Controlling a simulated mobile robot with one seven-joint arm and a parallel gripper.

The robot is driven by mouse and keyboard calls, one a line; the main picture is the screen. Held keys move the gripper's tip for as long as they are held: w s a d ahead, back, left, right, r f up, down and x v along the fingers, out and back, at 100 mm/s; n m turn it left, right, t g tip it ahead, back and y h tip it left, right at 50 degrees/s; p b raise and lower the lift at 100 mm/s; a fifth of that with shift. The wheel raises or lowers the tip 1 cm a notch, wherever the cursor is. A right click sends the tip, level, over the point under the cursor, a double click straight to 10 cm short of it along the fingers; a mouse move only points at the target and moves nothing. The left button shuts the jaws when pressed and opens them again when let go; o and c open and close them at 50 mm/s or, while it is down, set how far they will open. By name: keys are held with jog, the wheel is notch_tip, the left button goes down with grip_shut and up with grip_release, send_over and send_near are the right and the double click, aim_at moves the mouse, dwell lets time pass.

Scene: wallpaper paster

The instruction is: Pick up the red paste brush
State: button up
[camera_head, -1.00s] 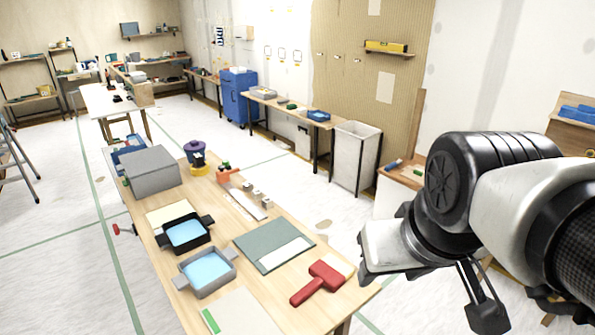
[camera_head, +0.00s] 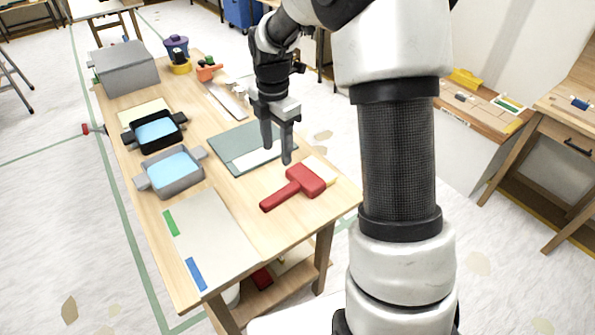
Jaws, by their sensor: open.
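The red paste brush (camera_head: 294,186) lies flat near the right front part of the wooden table (camera_head: 262,235). Its wide head is to the right, with pale bristles at the table's right edge, and its handle points to the lower left. My gripper (camera_head: 277,155) hangs with its fingers pointing down, above and just behind the brush, in front of the green-grey mat. The fingers are apart and hold nothing. How high the fingertips are above the table is hard to tell.
A green-grey mat (camera_head: 232,143) with a white sheet lies behind the brush. A grey tray (camera_head: 172,192) and a black tray (camera_head: 132,142), both with blue contents, stand left. A grey box (camera_head: 125,72) stands farther back. A pale board (camera_head: 205,235) lies front left.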

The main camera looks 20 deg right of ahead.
jog(key=b, duration=0.1)
send_over(281, 192)
jog(key=f, duration=1)
jog(key=shift+s+a+f, duration=0.2)
jog(key=shift+s+a, duration=0.05)
jog(key=shift+s, duration=0.1)
jog(key=shift+w+d+f+b, duration=0.15)
jog(key=shift+f+b, duration=0.2)
jog(key=shift+f, duration=1.2)
jog(key=shift+w+d+f+b, duration=0.15)
jog(key=shift+f+b, duration=0.2)
jog(key=shift+f, duration=1.2)
jog(key=shift+a, duration=0.1)
jog(key=c, duration=1.1)
notch_tip(281, 192, up, 10)
jog(key=shift+r+p, duration=0.1)
jog(key=shift+p, duration=0.65)
